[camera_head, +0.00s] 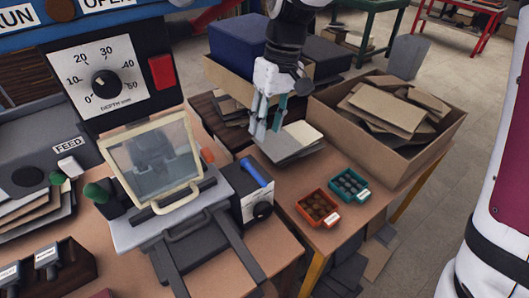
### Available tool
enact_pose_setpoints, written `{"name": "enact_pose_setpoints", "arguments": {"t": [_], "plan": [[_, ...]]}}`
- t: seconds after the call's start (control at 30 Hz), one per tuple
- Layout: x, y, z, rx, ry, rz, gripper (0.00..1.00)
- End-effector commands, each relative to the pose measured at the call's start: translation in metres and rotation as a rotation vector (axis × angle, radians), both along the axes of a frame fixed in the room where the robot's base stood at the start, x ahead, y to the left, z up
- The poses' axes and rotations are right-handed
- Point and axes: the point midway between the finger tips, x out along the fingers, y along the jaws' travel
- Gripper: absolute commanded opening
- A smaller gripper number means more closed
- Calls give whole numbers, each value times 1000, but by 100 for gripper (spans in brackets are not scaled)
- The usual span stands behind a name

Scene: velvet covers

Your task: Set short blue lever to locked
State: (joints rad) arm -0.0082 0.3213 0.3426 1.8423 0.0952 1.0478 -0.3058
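The short blue lever (256,172) lies slanted on top of a small dark box (240,198) at the right side of the machine. The box's front has a white label, too small to read, and a black knob (262,211). My gripper (267,133) hangs above and behind the lever in the picture, clear of it. Its two teal fingers point down with a gap between them, and nothing shows in the gap. I cannot read any locked marking by the lever.
A framed clear guard (152,160) with a cream handle stands left of the lever. Grey and cream covers (287,142) lie behind it. Orange (318,208) and teal (348,185) bins sit right. A cardboard box (445,130) of brown pieces stands behind them. A depth dial (106,83) is upper left.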

Motion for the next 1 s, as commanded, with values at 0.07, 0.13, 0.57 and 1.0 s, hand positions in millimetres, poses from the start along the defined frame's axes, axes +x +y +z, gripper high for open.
{"name": "enact_pose_setpoints", "arguments": {"t": [0.07,0.13,0.57,1.0], "plan": [[0,2,-5,2,2,3,35],[-1,3,-11,2,3,3,35],[-10,15,-90,1,5,3,35],[-15,23,-134,1,0,1,35]]}}
